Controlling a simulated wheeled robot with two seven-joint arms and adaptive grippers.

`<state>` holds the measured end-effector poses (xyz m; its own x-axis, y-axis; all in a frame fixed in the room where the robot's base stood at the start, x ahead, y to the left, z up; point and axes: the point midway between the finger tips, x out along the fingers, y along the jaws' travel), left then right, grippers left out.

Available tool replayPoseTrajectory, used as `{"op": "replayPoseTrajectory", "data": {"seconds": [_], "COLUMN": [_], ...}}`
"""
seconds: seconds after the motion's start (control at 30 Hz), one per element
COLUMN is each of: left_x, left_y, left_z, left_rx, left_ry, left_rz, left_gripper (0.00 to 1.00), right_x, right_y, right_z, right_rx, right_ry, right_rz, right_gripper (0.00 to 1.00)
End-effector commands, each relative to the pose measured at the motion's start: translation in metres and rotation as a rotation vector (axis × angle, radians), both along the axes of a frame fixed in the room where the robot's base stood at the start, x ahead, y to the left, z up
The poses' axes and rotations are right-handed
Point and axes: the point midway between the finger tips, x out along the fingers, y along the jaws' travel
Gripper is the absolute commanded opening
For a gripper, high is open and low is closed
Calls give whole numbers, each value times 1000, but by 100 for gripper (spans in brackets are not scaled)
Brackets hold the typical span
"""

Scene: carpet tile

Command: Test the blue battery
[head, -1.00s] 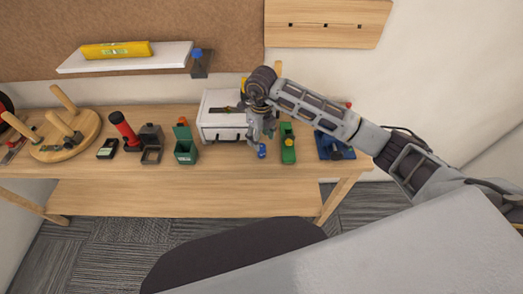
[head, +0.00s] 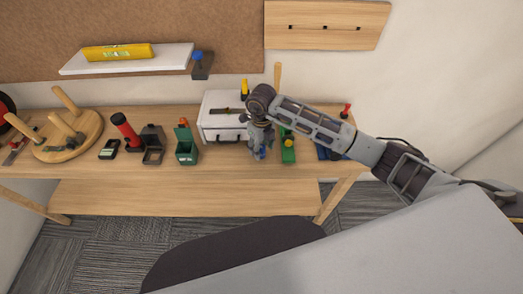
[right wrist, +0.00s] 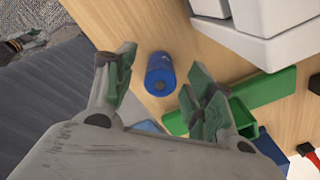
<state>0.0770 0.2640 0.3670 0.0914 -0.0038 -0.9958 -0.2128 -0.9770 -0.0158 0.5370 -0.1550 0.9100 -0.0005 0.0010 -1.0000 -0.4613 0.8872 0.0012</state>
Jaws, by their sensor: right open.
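The blue battery (right wrist: 160,76) stands upright on the wooden workbench, its round end facing my right wrist camera. In the head view the battery (head: 263,154) is mostly hidden by my right gripper (head: 259,146). In the right wrist view my right gripper (right wrist: 159,68) is open, with one finger on each side of the battery and visible gaps between. A small dark device with a pale display (head: 109,148), perhaps a tester, lies on the bench to the left. My left gripper is not in view.
A white case (head: 222,118) stands just left of and behind the gripper. A green object (head: 288,149) is close on the right. A green open box (head: 186,150), a red flashlight (head: 125,130) and a round wooden peg stand (head: 85,143) are farther left. The bench front is clear.

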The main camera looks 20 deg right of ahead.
Motion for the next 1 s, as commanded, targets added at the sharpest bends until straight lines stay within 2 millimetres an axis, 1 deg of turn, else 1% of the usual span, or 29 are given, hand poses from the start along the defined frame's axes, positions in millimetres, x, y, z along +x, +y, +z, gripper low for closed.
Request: {"op": "replayPoseTrajectory", "data": {"seconds": [0.17, 0.57, 0.67, 1.0], "left_x": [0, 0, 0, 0], "left_y": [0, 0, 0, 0], "left_z": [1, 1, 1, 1], "left_rx": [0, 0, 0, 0], "left_ry": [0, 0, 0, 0], "left_rz": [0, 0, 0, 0], "left_gripper": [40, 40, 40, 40], "right_x": [0, 0, 0, 0], "right_y": [0, 0, 0, -1], "right_z": [-7, -7, -7, -7], "right_rx": [-1, -1, -1, -1], "right_ry": [0, 0, 0, 0], "right_rz": [0, 0, 0, -1], "right_gripper": [54, 54, 44, 1]}}
